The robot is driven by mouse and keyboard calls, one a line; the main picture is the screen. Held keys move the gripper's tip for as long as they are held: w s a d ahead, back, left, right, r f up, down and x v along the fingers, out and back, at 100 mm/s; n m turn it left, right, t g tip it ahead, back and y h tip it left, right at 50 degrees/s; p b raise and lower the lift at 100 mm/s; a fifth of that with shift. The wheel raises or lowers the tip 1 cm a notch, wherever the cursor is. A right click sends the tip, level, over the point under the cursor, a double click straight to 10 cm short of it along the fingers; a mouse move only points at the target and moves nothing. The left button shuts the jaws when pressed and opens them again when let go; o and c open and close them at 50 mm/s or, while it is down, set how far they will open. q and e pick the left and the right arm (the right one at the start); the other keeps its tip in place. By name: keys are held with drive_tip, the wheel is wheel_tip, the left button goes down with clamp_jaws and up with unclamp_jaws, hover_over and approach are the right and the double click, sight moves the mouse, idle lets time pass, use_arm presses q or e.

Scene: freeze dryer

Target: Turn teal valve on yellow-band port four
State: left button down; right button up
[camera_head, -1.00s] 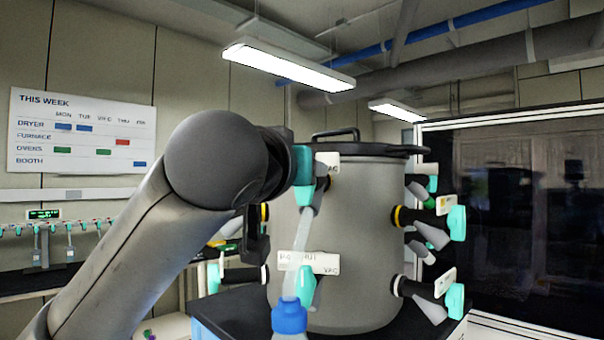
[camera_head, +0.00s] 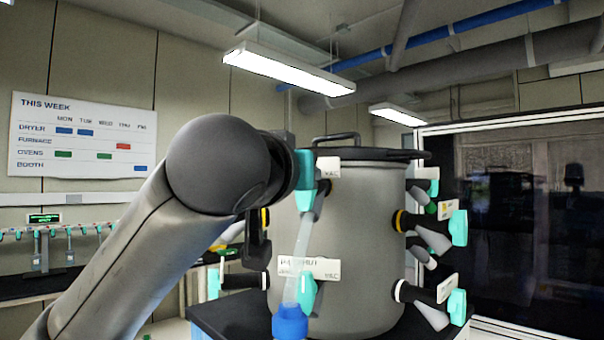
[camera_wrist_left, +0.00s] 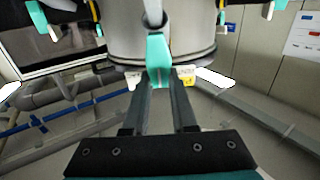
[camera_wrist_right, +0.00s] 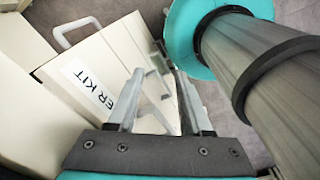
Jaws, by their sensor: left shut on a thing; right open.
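The grey dryer drum (camera_head: 345,240) carries several ports with teal valves around its side. My left gripper (camera_wrist_left: 158,78) is shut on a teal valve (camera_wrist_left: 158,50) near the drum's lid rim. That valve shows in the head view (camera_head: 304,170), beside a VAC tag, but my own wrist hides the fingers there. A partly yellow tag (camera_wrist_left: 187,73) shows behind the held valve; whether its port has a yellow band is hidden. Another port on the right has a clear yellow band (camera_head: 398,220) and teal valve (camera_head: 458,227). My right gripper (camera_wrist_right: 160,85) is open and empty.
A tube and a blue-capped flask (camera_head: 290,322) hang below the held valve. A second tagged teal valve (camera_head: 308,292) is close by. A dark glass panel (camera_head: 520,210) stands right. In the right wrist view, a pale case (camera_wrist_right: 95,85) lies beyond the fingers.

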idle(0.4)
use_arm(q)
drive_tip(key=shift+d+m, duration=0.15)
drive_tip(key=shift+m, duration=0.85)
drive_tip(key=m, duration=0.1)
drive_tip(key=m+p, duration=0.1)
drive_tip(key=m, duration=0.1)
drive_tip(key=shift+s+d, duration=0.15)
drive_tip(key=shift+d, duration=0.1)
drive_tip(key=m, duration=0.4)
drive_tip(key=m+p, duration=0.1)
drive_tip(key=m, duration=0.1)
drive_tip(key=shift+s+d+f+m, duration=0.1)
drive_tip(key=shift+d+f+m, duration=0.3)
drive_tip(key=c, duration=0.7)
unclamp_jaws()
drive_tip(key=shift+f, duration=0.1)
